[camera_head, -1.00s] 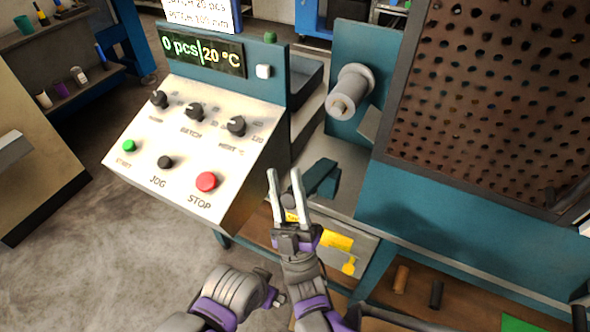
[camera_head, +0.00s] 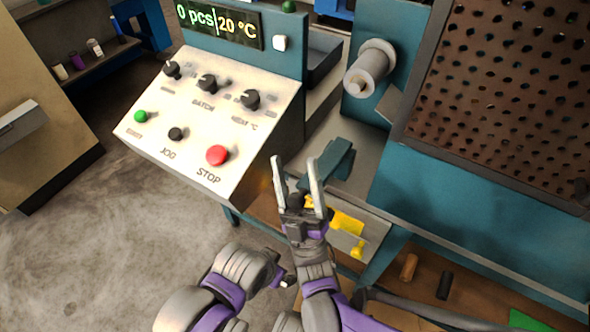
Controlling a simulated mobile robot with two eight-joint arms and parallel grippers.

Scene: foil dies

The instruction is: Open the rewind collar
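A light grey stepped cylinder (camera_head: 370,68) sticks out from a teal plate at the upper middle; it looks like the rewind spindle with its collar, but I cannot tell whether the collar is open. My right gripper (camera_head: 295,162) is open and empty, below and left of the cylinder and well apart from it. Its two pale fingers point up the picture, in front of a dark teal lever-like block (camera_head: 330,160). I cannot tell whether they touch it. My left gripper (camera_head: 285,281) is low in the view, small and partly hidden, and its fingers do not show clearly.
A control panel (camera_head: 190,130) with knobs and a red stop button (camera_head: 217,155) stands left of my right gripper. A perforated brown panel (camera_head: 500,100) fills the upper right. A lower shelf (camera_head: 425,275) holds small rolls. Open floor lies at lower left.

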